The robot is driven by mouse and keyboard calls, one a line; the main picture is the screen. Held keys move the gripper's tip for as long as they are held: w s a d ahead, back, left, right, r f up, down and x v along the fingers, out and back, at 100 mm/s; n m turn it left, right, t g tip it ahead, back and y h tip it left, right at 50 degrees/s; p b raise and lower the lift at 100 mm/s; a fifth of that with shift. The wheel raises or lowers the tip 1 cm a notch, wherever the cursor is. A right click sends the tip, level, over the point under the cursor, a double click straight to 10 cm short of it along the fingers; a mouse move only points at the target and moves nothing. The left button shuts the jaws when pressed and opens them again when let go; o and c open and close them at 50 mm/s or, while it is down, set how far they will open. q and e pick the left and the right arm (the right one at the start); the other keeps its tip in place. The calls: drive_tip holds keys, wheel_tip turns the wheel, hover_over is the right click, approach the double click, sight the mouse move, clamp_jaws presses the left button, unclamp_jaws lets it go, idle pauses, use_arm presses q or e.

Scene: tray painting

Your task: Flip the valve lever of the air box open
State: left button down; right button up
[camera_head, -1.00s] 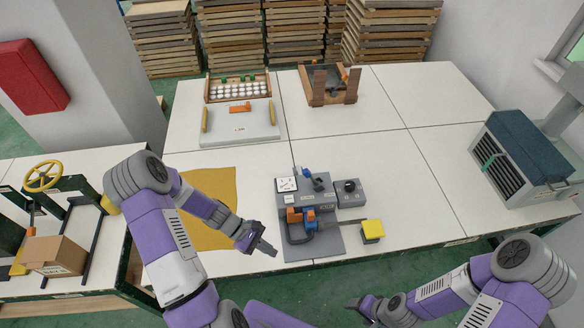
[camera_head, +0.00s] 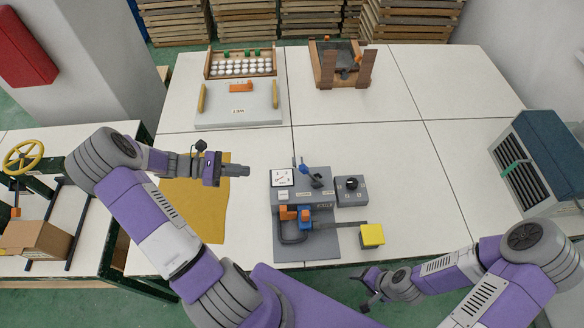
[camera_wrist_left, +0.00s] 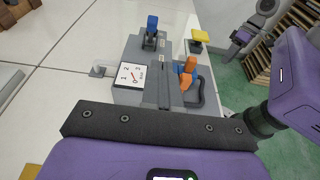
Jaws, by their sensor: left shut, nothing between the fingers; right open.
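The grey air box (camera_head: 312,192) stands on a grey base plate on the table, with a white gauge dial (camera_head: 282,177) on top. A blue-tipped lever (camera_head: 304,168) rises at its back; it also shows in the left wrist view (camera_wrist_left: 152,23), standing up. My left gripper (camera_head: 246,171) is shut and empty, left of the box and apart from it. In the left wrist view its closed fingers (camera_wrist_left: 168,82) overlap the picture of the box. My right gripper (camera_head: 362,291) is open and empty, below the table's front edge.
Orange and blue fittings (camera_head: 289,213) with a dark hose sit at the box's front. A yellow block (camera_head: 372,235) is at the right and a small dark-knobbed box (camera_head: 351,190) beside it. A yellow cloth (camera_head: 213,215) lies left.

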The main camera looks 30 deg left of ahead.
use_arm(q)
drive_tip(key=f+b, duration=0.1)
drive_tip(key=w+f, duration=0.1)
drive_tip(key=shift+w+f+b, duration=0.15)
drive_tip(key=shift+f+b, duration=0.2)
drive_tip(key=shift+f, duration=0.05)
use_arm(e)
drive_tip(key=f, duration=0.1)
drive_tip(key=w+f, duration=0.1)
drive_tip(key=shift+w+f, duration=0.15)
drive_tip(key=shift+f, duration=0.25)
use_arm(q)
drive_tip(key=shift+w+d, duration=0.1)
approach(309, 174)
drive_tip(key=shift+f+b, duration=0.4)
drive_tip(key=shift+f, duration=0.35)
drive_tip(key=shift+w+d+r, duration=0.35)
drive_tip(key=shift+d+r, duration=0.35)
drive_tip(key=shift+d, duration=0.05)
drive_tip(key=shift+w+d+r, duration=0.3)
drive_tip(key=shift+d+r, duration=0.05)
drive_tip(key=shift+d, duration=0.15)
use_arm(e)
drive_tip(key=shift+f, duration=0.25)
use_arm(q)
drive_tip(key=shift+r, duration=0.1)
use_arm(e)
drive_tip(key=shift+r, duration=0.15)
